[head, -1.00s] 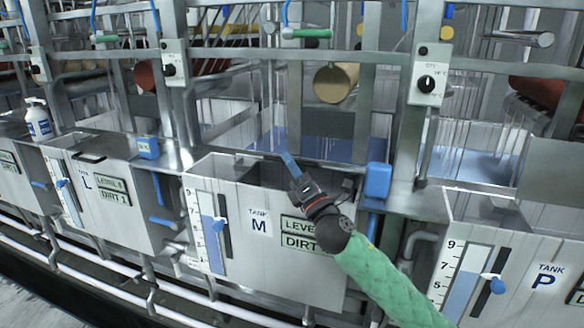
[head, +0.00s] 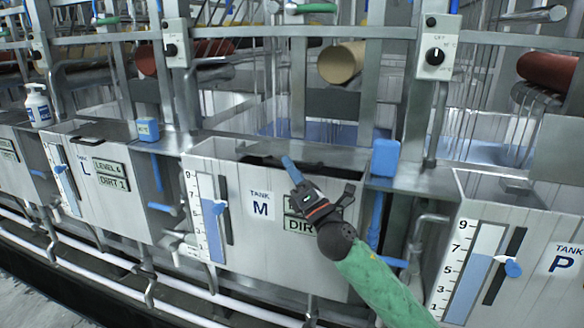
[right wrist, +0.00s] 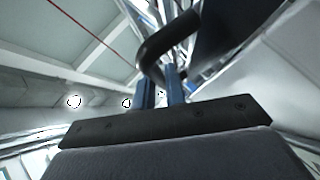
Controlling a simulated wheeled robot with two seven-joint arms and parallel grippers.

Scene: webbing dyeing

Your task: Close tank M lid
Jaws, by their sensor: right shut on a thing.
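Tank M (head: 206,172) stands in the middle of the head view, with a level gauge and an "M" label on its front. Its grey lid (head: 318,153) shows at the top, with a dark band below it. I cannot tell whether the lid is fully down. My right gripper (head: 289,163) is at the tank's top, its blue fingers shut on the lid's black handle. The right wrist view shows this curved handle (right wrist: 160,45) at the fingers (right wrist: 160,88). My right arm hides part of the tank's front. My left gripper is not in view.
Tank L (head: 140,190) is to the left, with a black handle (head: 88,140) on top. Tank P (head: 545,232) is at the right. A blue box (head: 385,157) sits beside tank M's right corner. A white bottle (head: 38,105) stands at far left. Metal posts rise behind.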

